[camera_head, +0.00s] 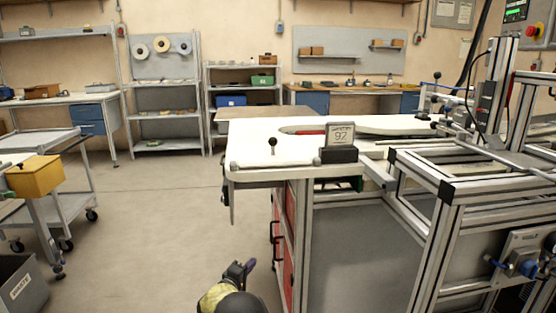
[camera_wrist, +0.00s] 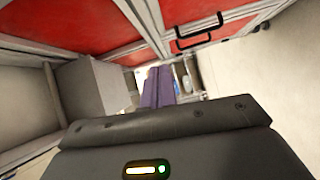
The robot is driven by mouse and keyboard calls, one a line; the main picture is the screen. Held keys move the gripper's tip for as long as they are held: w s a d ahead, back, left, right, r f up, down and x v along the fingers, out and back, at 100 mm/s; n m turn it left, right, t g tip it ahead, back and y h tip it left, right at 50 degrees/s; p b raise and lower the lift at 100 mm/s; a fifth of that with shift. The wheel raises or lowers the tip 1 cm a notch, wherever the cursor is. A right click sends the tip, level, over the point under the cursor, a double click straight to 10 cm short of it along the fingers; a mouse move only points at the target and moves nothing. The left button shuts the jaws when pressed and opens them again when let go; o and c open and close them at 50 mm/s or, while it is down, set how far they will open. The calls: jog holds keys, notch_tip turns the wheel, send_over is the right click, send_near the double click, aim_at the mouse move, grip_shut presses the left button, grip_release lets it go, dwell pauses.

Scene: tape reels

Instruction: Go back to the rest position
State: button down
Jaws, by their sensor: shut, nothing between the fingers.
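My gripper (camera_head: 248,267) shows low in the head view, beside the red-drawer cabinet under the worktable, at the bottom edge of the picture. Its yellow and dark wrist is partly cut off by the frame. In the wrist view the purple fingers (camera_wrist: 158,88) are together, with nothing between them. The wrist view is tilted and shows red cabinet fronts (camera_wrist: 105,22) with black handles close by.
The white worktable (camera_head: 265,150) with a "92" sign (camera_head: 340,136) stands right of my gripper. An aluminium-frame machine (camera_head: 450,190) fills the right. A cart with a yellow bin (camera_head: 36,177) stands left. Reels (camera_head: 162,44) hang on a back rack. Floor (camera_head: 150,220) between is clear.

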jog(key=w+d+r+m+y, duration=0.1)
jog(key=d+r+m+y, duration=0.1)
jog(key=d+r+y, duration=0.4)
jog(key=s+d+r+m+g+y, duration=0.2)
jog(key=s+d+r+g, duration=0.1)
jog(key=s+d+r, duration=0.25)
jog(key=s+d+m+g, duration=0.2)
jog(key=s+d+g, duration=0.15)
jog(key=s, duration=0.85)
jog(key=s+d+f+m+g+p, duration=0.1)
jog(key=s+d+m+g, duration=0.3)
jog(key=s, duration=0.8)
jog(key=s+d+m+g, duration=0.15)
jog(key=s+d, duration=0.35)
jog(key=s, duration=0.6)
notch_tip(320, 180, up, 38)
jog(key=s+g+p, duration=0.1)
jog(key=p, duration=3.7)
jog(key=shift+d, duration=0.3)
jog(key=shift+s+f, duration=0.1)
jog(key=shift+d, duration=0.1)
